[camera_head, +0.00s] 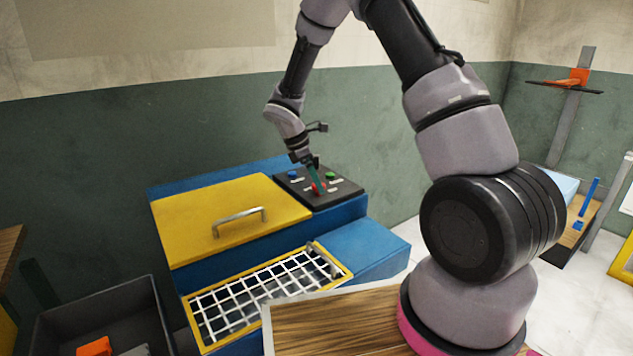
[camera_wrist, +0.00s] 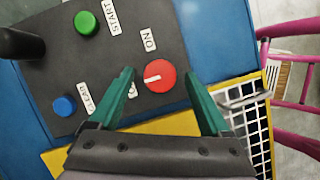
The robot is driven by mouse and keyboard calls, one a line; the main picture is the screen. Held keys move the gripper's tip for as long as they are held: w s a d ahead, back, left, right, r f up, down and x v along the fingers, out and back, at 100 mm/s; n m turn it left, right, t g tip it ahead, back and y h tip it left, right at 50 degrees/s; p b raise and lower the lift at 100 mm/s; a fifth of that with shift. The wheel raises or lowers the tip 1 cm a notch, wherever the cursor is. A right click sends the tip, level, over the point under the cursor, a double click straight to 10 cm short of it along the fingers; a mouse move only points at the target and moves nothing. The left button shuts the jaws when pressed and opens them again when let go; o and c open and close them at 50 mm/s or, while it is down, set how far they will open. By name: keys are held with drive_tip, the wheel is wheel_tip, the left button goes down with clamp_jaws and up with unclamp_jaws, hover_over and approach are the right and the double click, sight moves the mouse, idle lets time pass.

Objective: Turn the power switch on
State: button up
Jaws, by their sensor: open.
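The power switch is a round red knob (camera_wrist: 159,77) with a white mark on the black control panel (camera_wrist: 66,79). In the wrist view the mark lies roughly sideways, and an ON label (camera_wrist: 148,39) sits above the knob. Another label beside the knob is partly hidden by a finger. My gripper (camera_wrist: 163,82) is open, with its two green fingers on either side of the knob; I cannot tell whether they touch it. In the head view my gripper (camera_head: 316,182) points down at the panel, and its fingers partly cover the red knob (camera_head: 319,189).
The panel also has a green START button (camera_wrist: 86,23), a blue CLEAR button (camera_wrist: 64,106) and a black upright post (camera_wrist: 20,43). The yellow lid (camera_head: 190,220) and white grid (camera_head: 240,300) lie beside and in front. A dark bin (camera_head: 60,325) stands at lower left.

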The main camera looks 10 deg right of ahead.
drive_tip(key=shift+d+f, duration=0.1)
drive_tip(key=shift+f, duration=0.1)
clamp_jaws()
